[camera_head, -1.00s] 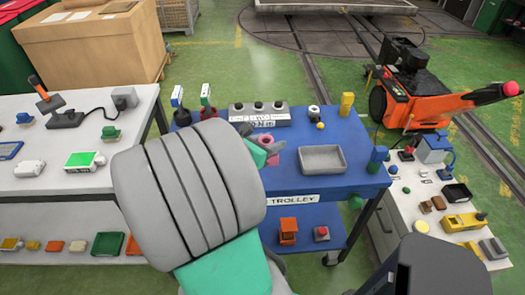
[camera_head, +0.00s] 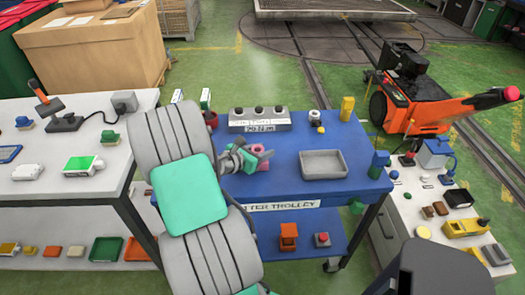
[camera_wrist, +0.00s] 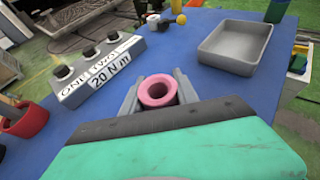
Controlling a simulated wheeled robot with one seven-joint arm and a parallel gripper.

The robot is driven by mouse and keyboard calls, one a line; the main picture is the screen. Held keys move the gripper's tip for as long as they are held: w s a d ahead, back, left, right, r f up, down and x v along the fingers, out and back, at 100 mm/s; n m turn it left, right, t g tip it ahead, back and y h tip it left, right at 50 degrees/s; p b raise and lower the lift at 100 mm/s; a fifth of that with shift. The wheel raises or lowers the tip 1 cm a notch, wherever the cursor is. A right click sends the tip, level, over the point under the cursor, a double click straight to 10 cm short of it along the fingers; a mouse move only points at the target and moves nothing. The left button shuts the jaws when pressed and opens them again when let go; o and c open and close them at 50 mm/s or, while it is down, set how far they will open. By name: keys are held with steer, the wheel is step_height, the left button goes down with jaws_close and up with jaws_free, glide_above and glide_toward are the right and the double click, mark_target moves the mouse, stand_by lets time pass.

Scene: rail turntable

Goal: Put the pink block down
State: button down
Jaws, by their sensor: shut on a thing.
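The pink block (camera_wrist: 158,94) is a ring-like piece with a round hole in its top. My gripper (camera_wrist: 160,84) is shut on it, one grey finger on each side, in the wrist view. In the head view the pink block (camera_head: 259,149) shows partly behind my gripper (camera_head: 257,157), over the left-middle part of the blue trolley top (camera_head: 310,188). I cannot tell whether its underside touches the top.
A grey tray (camera_head: 323,164) lies to the right. A red cup (camera_wrist: 24,118) is at the left. A yellow piece (camera_head: 347,109) stands at the back right. Blue surface is clear between block and tray.

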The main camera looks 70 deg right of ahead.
steer(key=c, duration=0.9)
jaws_free()
steer(key=shift+f, duration=0.15)
steer(key=shift+a+r, duration=0.1)
steer(key=shift+r, duration=0.15)
steer(key=w+a+r+m+t+y, duration=0.1)
steer(key=w+a, duration=0.2)
steer(key=a, duration=0.3)
steer(key=w+a+m+t+y, duration=0.1)
steer(key=w+a+m, duration=0.1)
steer(key=w+a, duration=0.2)
steer(key=w+a+r+m+t+y, duration=0.1)
steer(key=w+a+m, duration=0.1)
steer(key=a, duration=0.6)
steer(key=shift+w+a+r+t+y, duration=0.15)
steer(key=shift+w+r+t+y, duration=0.2)
steer(key=shift+w, duration=0.35)
steer(key=a+r+m+t+y, duration=0.1)
steer(key=a+m+y, duration=0.2)
steer(key=a, duration=0.7)
steer(key=w+a+r+m+t+y, duration=0.1)
steer(key=a+r+m+y, duration=0.1)
steer(key=a, duration=0.9)
steer(key=w+a+r+m+t+y, duration=0.1)
steer(key=a+m+y, duration=0.3)
steer(key=a, duration=0.6)
steer(key=shift+w+a+r+t, duration=0.3)
steer(key=shift+r+t, duration=0.15)
steer(key=shift+r, duration=0.1)
